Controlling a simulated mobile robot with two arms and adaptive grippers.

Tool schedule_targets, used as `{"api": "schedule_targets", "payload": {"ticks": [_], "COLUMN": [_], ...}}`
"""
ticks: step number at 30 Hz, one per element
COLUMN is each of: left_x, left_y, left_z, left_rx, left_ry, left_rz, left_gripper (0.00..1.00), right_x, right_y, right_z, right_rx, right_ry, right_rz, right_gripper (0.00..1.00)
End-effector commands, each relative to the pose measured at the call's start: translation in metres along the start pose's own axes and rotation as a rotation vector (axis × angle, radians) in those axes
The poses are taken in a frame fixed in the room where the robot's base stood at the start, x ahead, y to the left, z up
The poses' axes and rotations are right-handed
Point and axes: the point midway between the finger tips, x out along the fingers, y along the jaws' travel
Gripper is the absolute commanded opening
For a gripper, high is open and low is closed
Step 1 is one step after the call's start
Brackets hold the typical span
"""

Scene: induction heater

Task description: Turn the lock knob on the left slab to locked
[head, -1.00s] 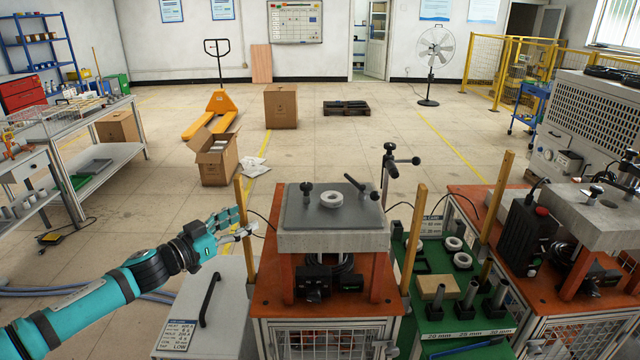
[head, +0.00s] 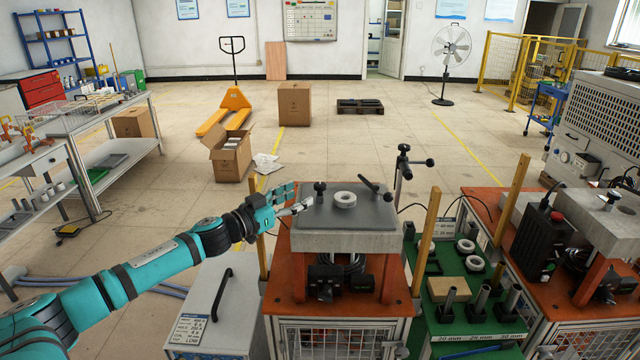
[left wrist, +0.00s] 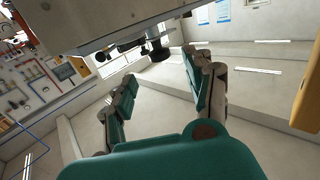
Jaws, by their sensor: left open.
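The left slab (head: 345,239) is a thick grey block on orange supports, with a darker top plate. A small black upright knob (head: 320,187) stands at its left, beside a white ring (head: 345,199); a black lever (head: 369,185) is at the right. I cannot read any lock marking. My left gripper (head: 291,203), teal with pale fingertips, is open and empty at the slab's left edge, just left of the knob. In the left wrist view the fingers (left wrist: 160,68) are spread, with a dark knob (left wrist: 155,49) beyond them and the slab (left wrist: 85,25) above. My right gripper is out of view.
Wooden posts (head: 426,240) flank the slab. A green tray (head: 430,318) with rings and cylinders is to the right, before a second slab (head: 600,218). A grey box with a black handle (head: 215,300) stands at front left. A black clamp stand (head: 403,175) rises behind.

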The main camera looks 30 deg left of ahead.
Motion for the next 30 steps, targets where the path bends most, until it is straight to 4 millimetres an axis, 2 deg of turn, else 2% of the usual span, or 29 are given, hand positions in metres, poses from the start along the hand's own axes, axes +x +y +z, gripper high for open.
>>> {"api": "schedule_targets", "payload": {"ticks": [1, 9, 15, 20, 27, 28, 30], "left_x": [0.008, 0.051, 0.075, 0.083, 0.083, 0.083, 0.083], "left_y": [-0.001, 0.000, 0.000, 0.000, 0.000, 0.000, 0.000], "left_z": [-0.004, -0.004, -0.002, 0.000, 0.001, 0.001, 0.001], "left_rx": [-0.003, -0.003, -0.003, -0.001, -0.001, -0.001, -0.001], "left_ry": [0.004, 0.003, 0.003, 0.000, -0.001, -0.001, -0.001], "left_rz": [-0.003, -0.001, -0.001, 0.000, 0.000, 0.000, 0.000], "left_gripper": [0.53, 0.53, 0.53, 0.53, 0.53, 0.52, 0.43], "right_x": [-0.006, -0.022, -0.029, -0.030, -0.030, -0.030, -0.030], "right_y": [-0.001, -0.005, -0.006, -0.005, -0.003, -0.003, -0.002], "right_z": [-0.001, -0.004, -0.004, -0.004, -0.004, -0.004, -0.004], "right_rx": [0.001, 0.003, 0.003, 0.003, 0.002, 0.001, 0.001], "right_ry": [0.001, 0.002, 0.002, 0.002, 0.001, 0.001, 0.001], "right_rz": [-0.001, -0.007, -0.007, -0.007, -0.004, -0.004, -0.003], "right_gripper": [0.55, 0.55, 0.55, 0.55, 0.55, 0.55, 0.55]}}
